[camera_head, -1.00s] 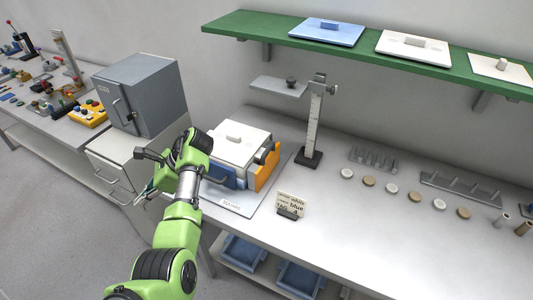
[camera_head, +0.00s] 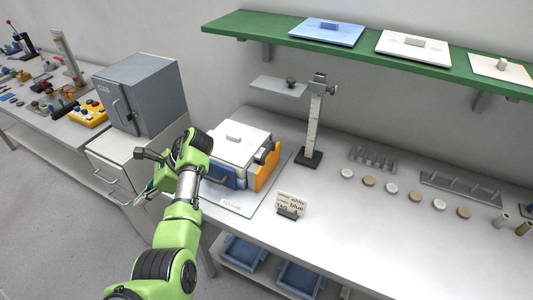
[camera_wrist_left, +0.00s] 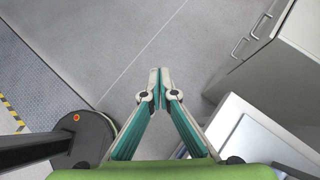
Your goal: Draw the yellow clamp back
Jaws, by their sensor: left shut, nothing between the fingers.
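A square furnace box with a white lid (camera_head: 240,143) stands on a pale base plate at the left end of the long bench. A yellow-orange plate (camera_head: 266,169), which looks like the yellow clamp, stands upright at its right side with a dark part beside it. A blue part with a handle (camera_head: 222,176) is on its front. My left gripper (camera_head: 143,198) is left of the furnace, partly hidden by my arm and apart from the yellow part. In the left wrist view its teal fingers (camera_wrist_left: 160,72) are shut and empty above the floor. My right gripper is not in view.
A grey cabinet (camera_head: 143,92) sits on a white drawer unit (camera_head: 115,171) to the left. A measuring stand (camera_head: 314,125) and a small text sign (camera_head: 291,204) are right of the furnace. A green shelf (camera_head: 355,51) hangs above. The front middle of the bench is clear.

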